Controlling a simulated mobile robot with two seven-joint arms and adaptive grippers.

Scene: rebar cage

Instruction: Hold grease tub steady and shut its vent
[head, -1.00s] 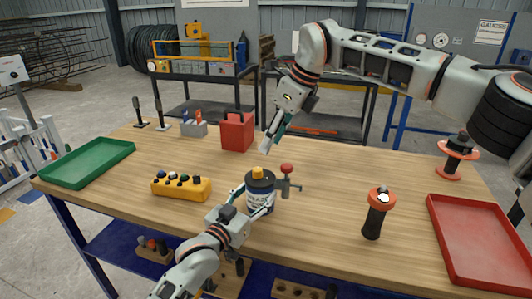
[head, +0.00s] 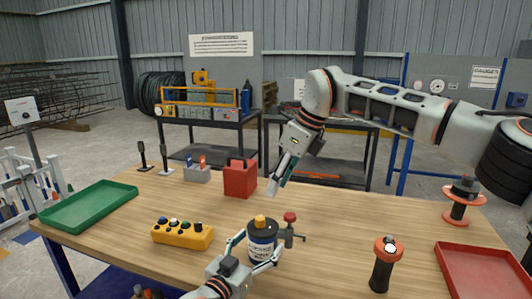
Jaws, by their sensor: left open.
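The grease tub (head: 262,246) is a dark-topped container with a white and blue label and a yellow cap (head: 260,221). It stands upright near the front middle of the wooden table. A vent valve with a red knob (head: 290,216) and a grey side handle sticks out on its right. My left gripper (head: 256,250) is open, with a finger on either side of the tub; I cannot tell whether they touch it. My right gripper (head: 278,188) hangs in the air behind the tub, right of the red box, apart from the valve. Its jaw opening is unclear.
On the table (head: 330,215) are a yellow button box (head: 182,235), green tray (head: 90,205), red box (head: 240,180), grey holder (head: 198,174), black-handled tool with orange top (head: 382,265), orange spool (head: 461,205) and red tray (head: 480,270). Table right of the valve is clear.

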